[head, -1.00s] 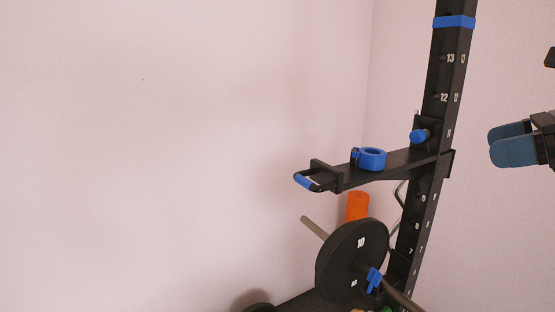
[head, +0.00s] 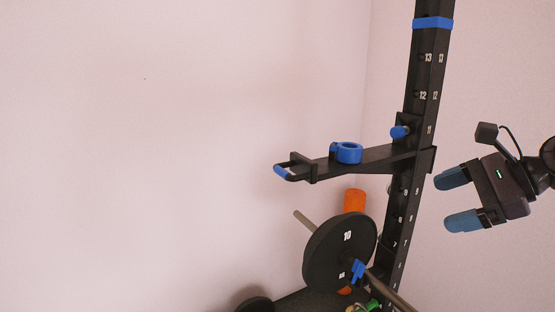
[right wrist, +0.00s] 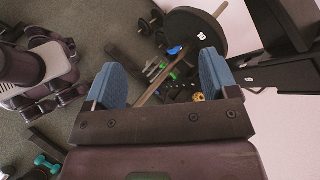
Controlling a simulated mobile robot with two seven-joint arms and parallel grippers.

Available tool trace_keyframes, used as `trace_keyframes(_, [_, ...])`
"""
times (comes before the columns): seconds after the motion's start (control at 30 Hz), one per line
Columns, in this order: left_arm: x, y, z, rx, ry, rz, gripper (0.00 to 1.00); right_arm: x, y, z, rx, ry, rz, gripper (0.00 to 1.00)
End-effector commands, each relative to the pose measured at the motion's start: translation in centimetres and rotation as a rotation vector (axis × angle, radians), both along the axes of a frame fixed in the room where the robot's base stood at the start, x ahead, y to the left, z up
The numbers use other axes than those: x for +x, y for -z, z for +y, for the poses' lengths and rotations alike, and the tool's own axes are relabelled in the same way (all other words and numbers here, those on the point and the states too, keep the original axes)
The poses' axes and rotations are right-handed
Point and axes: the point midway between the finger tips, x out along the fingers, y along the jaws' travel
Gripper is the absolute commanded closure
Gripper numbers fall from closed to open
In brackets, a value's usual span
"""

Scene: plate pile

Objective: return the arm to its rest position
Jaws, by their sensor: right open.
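My right gripper (head: 456,201) is at the right of the head view, to the right of the black rack post. Its two blue fingers are apart with nothing between them. In the right wrist view the same two fingers (right wrist: 165,82) stand wide apart, over a view of the floor and weights further off. My left gripper is in neither view.
Below, a black weight plate (head: 335,255) sits on a bar. An orange cylinder (head: 354,200) stands behind. Dumbbells (right wrist: 47,165) lie on the floor.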

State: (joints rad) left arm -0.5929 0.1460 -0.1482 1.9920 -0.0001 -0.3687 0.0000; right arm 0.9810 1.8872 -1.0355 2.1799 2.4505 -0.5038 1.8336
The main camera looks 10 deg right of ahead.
Motion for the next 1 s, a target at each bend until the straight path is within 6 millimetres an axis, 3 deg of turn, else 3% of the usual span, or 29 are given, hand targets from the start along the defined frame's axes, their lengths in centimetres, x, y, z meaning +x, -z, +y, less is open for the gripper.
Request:
trace_keyframes(0.1, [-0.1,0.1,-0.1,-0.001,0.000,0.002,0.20,0.9,4.7,2.3,-0.101,-0.163,-0.097,0.20])
trace_keyframes(0.4, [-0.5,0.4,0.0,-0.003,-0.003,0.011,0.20,1.5,14.7,7.7,-0.292,-0.506,-0.444,0.20])
trace_keyframes(0.7, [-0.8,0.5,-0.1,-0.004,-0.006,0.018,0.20,0.7,22.8,12.1,-0.457,-0.673,-0.835,0.20])
trace_keyframes(1.0, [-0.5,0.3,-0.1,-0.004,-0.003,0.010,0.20,-0.9,29.2,14.2,-0.721,-0.678,-1.147,0.20])
